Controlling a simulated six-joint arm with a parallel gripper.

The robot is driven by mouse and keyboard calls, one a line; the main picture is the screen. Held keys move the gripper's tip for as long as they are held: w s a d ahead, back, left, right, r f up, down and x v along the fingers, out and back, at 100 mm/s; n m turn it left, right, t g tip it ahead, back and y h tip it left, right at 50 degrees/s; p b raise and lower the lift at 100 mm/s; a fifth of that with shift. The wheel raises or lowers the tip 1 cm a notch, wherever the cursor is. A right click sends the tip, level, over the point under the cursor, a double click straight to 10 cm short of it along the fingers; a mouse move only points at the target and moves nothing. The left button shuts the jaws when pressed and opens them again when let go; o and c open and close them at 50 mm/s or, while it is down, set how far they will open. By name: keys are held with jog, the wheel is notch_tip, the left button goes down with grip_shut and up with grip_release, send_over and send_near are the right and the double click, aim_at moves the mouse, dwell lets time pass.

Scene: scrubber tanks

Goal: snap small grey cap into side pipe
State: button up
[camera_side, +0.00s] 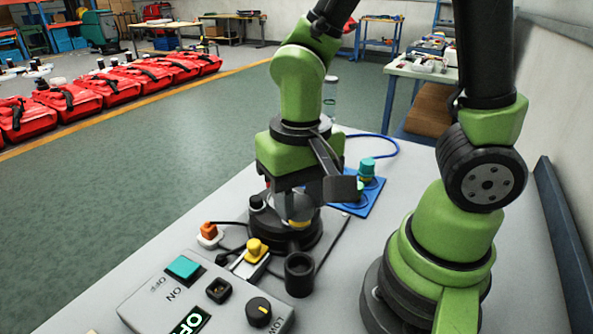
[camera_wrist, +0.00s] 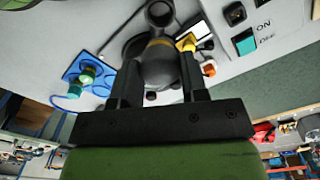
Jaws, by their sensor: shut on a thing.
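My gripper (camera_side: 300,192) points down over a round black base (camera_side: 272,240) on the bench. In the wrist view my gripper (camera_wrist: 160,62) has its two dark fingers on either side of a grey rounded piece (camera_wrist: 159,68) with a yellowish band. I cannot tell whether this piece is the small grey cap. In the side view a pale and yellow part (camera_side: 298,212) shows below the fingers. A short dark stub (camera_side: 257,202) stands at its left; I cannot tell whether it is the side pipe. The fingers hide most of the contact area.
An open black cup (camera_side: 299,275) stands in front of the base. A yellow-topped block (camera_side: 257,251), an orange-topped connector (camera_side: 208,233) and a control box (camera_side: 180,295) lie nearby. A blue plate (camera_side: 362,203) with a teal-topped part (camera_side: 367,168) is behind. The bench's left side is clear.

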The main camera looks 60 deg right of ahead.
jog(key=shift+f, duration=3.35)
jog(key=shift+f, duration=0.4)
jog(key=shift+f, duration=0.3)
jog(key=shift+f, duration=0.85)
dwell(0.5)
jog(key=o, duration=1.7)
jog(key=shift+c, duration=0.2)
jog(key=shift+r, duration=0.15)
jog(key=shift+r, duration=3.45)
